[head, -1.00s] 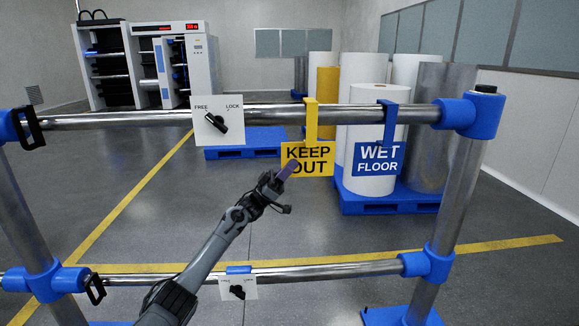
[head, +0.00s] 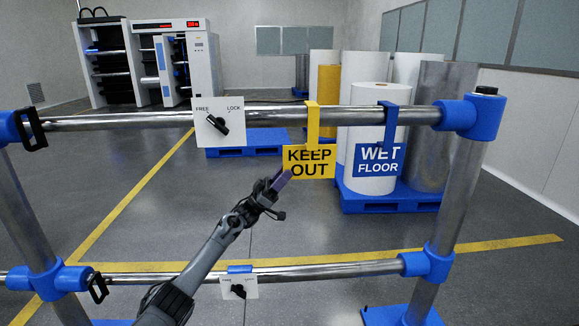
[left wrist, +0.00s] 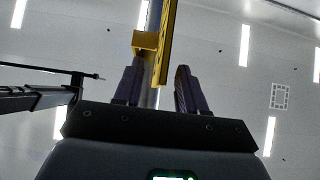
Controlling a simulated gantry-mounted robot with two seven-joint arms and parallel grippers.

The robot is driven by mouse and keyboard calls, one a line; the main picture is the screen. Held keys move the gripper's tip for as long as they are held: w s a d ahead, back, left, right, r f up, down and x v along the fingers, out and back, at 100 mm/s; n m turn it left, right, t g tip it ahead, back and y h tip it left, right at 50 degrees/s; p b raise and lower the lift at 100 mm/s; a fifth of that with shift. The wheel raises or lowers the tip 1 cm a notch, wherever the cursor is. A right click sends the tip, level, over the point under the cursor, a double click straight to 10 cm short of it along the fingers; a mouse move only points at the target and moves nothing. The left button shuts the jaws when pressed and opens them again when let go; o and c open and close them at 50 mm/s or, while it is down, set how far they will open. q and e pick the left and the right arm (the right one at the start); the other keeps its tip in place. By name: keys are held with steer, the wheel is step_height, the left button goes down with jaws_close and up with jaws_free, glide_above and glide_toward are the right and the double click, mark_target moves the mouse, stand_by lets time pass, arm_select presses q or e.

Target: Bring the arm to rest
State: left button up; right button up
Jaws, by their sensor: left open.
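My left gripper (head: 281,180) is in front of the lower left corner of the yellow KEEP OUT sign (head: 309,161), which hangs by its hook from the upper steel rail (head: 270,117). In the left wrist view its two purple fingers (left wrist: 157,88) stand apart. The yellow sign (left wrist: 165,50) shows just beyond and between the fingertips in that view, with nothing visibly gripped. Whether a finger touches the sign cannot be told. My right gripper is not in view.
A blue WET FLOOR sign (head: 379,160) hangs to the right on the same rail. A white FREE/LOCK plate (head: 220,124) with a black knob is on the left. Rolls on a blue pallet (head: 390,203) stand behind.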

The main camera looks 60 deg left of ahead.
arm_select(q)
steer(key=s+d+f+n+y+p, duration=0.25)
steer(key=s+f+p, duration=0.35)
steer(key=f+p, duration=0.35)
steer(key=d+f+n+g+y+p, duration=0.1)
steer(key=d+f+n+g+p, duration=0.3)
steer(key=d, duration=0.8)
steer(key=d+f+y+p, duration=0.1)
steer(key=d+f+p, duration=0.1)
steer(key=d+p, duration=0.7)
steer(key=s+d+r+n+g+y+p, duration=0.1)
steer(key=d+g+y+p, duration=0.15)
steer(key=d, duration=0.85)
steer(key=s+d+r+g+y+p, duration=0.2)
steer(key=d+g+p, duration=0.15)
steer(key=d, duration=0.65)
steer(key=s+d+r+g, duration=0.4)
steer(key=d, duration=0.1)
steer(key=s+m+g+y, duration=0.2)
steer(key=s+m+g, duration=0.3)
steer(key=s+g, duration=0.45)
step_height(320, 180, up, 38)
steer(key=s+t+p, duration=0.1)
steer(key=p, duration=3.7)
steer(key=shift+a+t+p, duration=0.3)
steer(key=shift+a+t, duration=0.05)
steer(key=shift+a, duration=0.05)
